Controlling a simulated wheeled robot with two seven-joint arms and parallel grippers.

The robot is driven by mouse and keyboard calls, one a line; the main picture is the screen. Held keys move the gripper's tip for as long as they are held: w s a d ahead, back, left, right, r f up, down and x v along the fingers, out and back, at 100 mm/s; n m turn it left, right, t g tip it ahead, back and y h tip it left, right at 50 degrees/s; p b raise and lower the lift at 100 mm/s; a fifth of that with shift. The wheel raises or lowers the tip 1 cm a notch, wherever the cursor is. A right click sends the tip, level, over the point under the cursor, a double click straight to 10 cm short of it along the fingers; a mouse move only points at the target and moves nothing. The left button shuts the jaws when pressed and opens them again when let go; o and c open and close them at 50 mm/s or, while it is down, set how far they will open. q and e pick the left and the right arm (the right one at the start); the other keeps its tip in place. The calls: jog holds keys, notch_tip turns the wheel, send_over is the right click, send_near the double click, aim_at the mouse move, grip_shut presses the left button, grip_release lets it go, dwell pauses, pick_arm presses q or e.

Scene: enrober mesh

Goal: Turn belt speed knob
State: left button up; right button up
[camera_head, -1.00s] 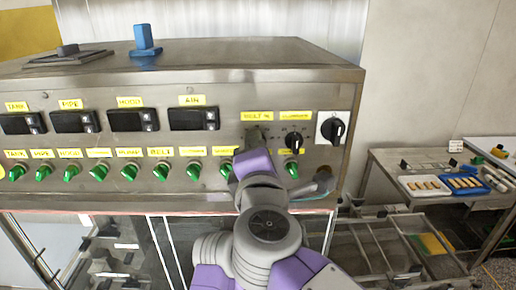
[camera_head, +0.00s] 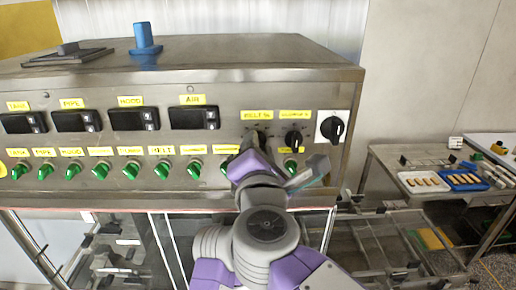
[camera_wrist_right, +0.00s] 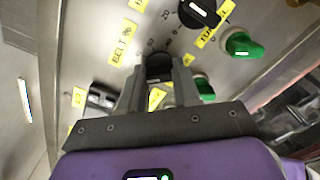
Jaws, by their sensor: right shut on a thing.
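The belt speed knob is a black knob (camera_wrist_right: 158,66) under the yellow "BELT %" label (camera_wrist_right: 124,42) in the right wrist view, with a printed number scale beside it. My right gripper (camera_wrist_right: 157,72) is shut on this knob, one finger on each side. In the head view my right gripper (camera_head: 257,143) reaches the panel just below the belt label (camera_head: 256,115) and hides most of the knob. My left gripper is not in view.
Right of the belt knob are another black knob (camera_head: 293,139) and a black rotary switch (camera_head: 333,128) on a white plate. Green switches (camera_head: 163,170) line the panel's lower row, below several dark displays (camera_head: 133,118). A side table with trays (camera_head: 423,181) stands at the right.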

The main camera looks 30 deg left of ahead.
jog(key=shift+r, duration=0.1)
jog(key=o, duration=1.1)
jog(key=shift+w, duration=0.1)
jog(key=shift+c, duration=0.2)
jog(key=b+v, duration=0.1)
jog(key=v, duration=0.6)
jog(key=shift+s+b, duration=0.35)
jog(key=shift+b, duration=0.05)
jog(key=shift+d, duration=0.15)
